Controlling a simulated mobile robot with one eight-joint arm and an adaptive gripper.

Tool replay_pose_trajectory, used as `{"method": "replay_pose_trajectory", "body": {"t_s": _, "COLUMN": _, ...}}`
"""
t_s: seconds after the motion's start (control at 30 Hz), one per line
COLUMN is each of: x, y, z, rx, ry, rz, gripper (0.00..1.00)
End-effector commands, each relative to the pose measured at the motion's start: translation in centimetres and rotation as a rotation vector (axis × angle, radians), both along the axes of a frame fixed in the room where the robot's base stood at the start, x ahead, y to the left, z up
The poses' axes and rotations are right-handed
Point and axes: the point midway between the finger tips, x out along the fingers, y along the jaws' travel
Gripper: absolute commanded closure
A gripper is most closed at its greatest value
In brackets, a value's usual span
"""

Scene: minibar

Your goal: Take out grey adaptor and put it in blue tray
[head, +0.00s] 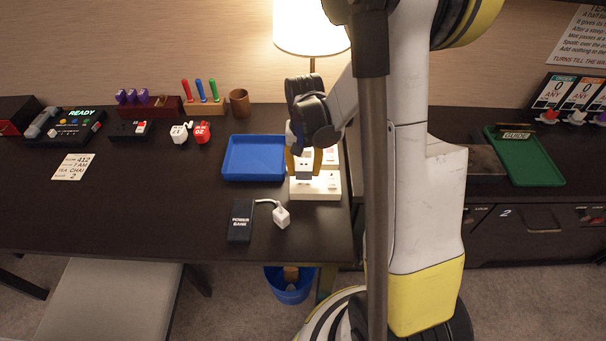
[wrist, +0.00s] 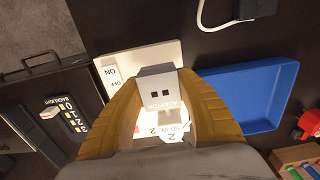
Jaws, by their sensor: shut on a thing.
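The grey adaptor (wrist: 160,88) is a small block with two dark holes and lettering on its side. My gripper (wrist: 158,98) is shut on it, one yellow finger on each side. In the head view my gripper (head: 304,163) holds the adaptor (head: 306,169) over the white socket panel (head: 316,193). Whether the adaptor still touches the panel, I cannot tell. The blue tray (head: 228,172) lies just left of the panel and looks empty. It also shows to the right in the wrist view (wrist: 285,95).
A black power bank (head: 240,222) with a white cable and plug (head: 281,218) lies in front of the tray. A lamp (head: 310,28) stands behind my gripper. Red and white plugs (head: 202,132) lie left of the tray. A green tray (head: 530,160) is at the far right.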

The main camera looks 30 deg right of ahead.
Motion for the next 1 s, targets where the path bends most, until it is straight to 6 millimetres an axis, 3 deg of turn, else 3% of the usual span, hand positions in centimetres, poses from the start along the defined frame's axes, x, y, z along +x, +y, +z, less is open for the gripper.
{"method": "replay_pose_trajectory", "body": {"t_s": 0.5, "x": 0.0, "y": 0.0, "z": 2.2, "rx": 0.000, "ry": 0.000, "rz": 0.000, "gripper": 1.00}}
{"method": "replay_pose_trajectory", "body": {"t_s": 0.87, "x": 0.0, "y": 0.0, "z": 2.3, "rx": 0.000, "ry": 0.000, "rz": -0.001, "gripper": 1.00}}
{"method": "replay_pose_trajectory", "body": {"t_s": 1.0, "x": -0.2, "y": -1.7, "z": 2.7, "rx": 0.000, "ry": 0.000, "rz": -0.078, "gripper": 1.00}}
